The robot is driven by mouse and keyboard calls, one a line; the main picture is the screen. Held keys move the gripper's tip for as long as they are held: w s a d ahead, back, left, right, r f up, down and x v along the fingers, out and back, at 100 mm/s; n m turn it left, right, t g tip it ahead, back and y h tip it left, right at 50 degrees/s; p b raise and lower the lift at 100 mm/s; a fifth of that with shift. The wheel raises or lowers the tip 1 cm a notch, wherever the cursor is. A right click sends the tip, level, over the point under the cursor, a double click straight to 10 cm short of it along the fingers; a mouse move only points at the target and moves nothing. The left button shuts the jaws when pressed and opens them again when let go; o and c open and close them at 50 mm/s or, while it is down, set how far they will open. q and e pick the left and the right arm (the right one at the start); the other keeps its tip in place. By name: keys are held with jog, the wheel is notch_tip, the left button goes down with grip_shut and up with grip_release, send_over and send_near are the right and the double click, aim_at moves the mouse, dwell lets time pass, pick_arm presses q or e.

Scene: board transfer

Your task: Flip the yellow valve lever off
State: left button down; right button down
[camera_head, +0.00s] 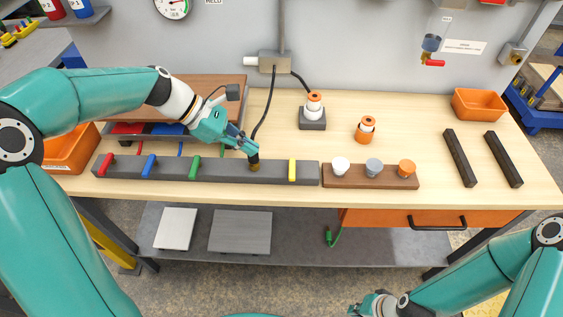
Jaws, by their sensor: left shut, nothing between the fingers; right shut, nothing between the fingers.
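The yellow valve lever (292,170) stands upright on the right part of a long grey bar (223,172) near the table's front edge. Red (106,165), blue (149,166) and green (194,167) levers stand on the same bar to its left. My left gripper (254,164) is shut and empty, pointing down at the bar between the green and yellow levers, apart from the yellow one. Whether its tips touch the bar is unclear. My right gripper (368,305) is shut and empty, low at the bottom of the view, away from the table top.
A brown block (330,178) with white, grey and orange knobs stands just right of the bar. Behind are an orange-and-white button on a dark base (313,122) and another orange-and-white piece (365,130). Two dark bars (459,158) and an orange bin (478,105) lie right.

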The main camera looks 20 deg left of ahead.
aim_at(280, 176)
pick_arm(q)
jog(key=x, duration=0.9)
jog(key=shift+w+d+f, duration=0.1)
jog(key=shift+f, duration=0.3)
jog(key=shift+d, duration=0.25)
